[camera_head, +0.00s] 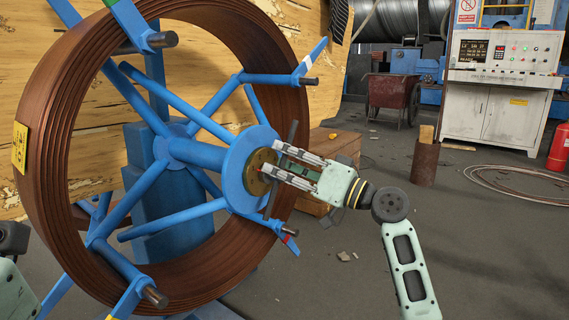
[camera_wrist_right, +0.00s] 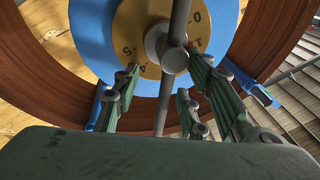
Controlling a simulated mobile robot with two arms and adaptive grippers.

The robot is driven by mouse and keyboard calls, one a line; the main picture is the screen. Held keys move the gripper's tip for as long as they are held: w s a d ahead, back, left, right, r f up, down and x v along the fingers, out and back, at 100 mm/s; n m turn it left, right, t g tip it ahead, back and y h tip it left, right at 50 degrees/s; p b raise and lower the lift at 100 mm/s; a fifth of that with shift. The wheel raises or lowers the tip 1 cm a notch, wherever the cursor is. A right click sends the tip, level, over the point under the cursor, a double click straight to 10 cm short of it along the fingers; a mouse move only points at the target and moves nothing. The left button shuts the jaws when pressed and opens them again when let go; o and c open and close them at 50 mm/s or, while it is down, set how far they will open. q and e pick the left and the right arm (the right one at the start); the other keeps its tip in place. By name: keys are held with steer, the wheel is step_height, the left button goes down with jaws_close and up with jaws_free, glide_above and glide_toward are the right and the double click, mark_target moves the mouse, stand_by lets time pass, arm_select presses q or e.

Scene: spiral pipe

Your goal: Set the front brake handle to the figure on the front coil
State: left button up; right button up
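The front coil (camera_head: 48,110) is a large brown ring wound on a blue spoked reel. A yellow tag (camera_head: 19,147) on its left side carries a mark too small to read. The brake handle (camera_head: 292,133) is a grey rod across a brass dial (camera_head: 257,172) on the blue hub. In the right wrist view the rod (camera_wrist_right: 164,105) runs nearly upright past the dial (camera_wrist_right: 132,25); figures 0, 1, 4 and 5 show. My right gripper (camera_head: 283,166) is at the dial, fingers apart, with the rod's lower part between them in the wrist view (camera_wrist_right: 160,85). Contact is unclear. My left gripper is out of view.
A wooden crate (camera_head: 335,146) stands behind my right gripper. A brown cylinder (camera_head: 424,163), control cabinet (camera_head: 503,90), red extinguisher (camera_head: 560,147) and cable loop (camera_head: 520,182) are at right. The floor in front of them is mostly clear.

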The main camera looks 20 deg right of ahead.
steer(key=shift+s+a, duration=0.1)
steer(key=shift+s, duration=0.15)
steer(key=v, duration=1.1)
steer(key=shift+d, duration=0.4)
steer(key=shift+s+f, duration=0.1)
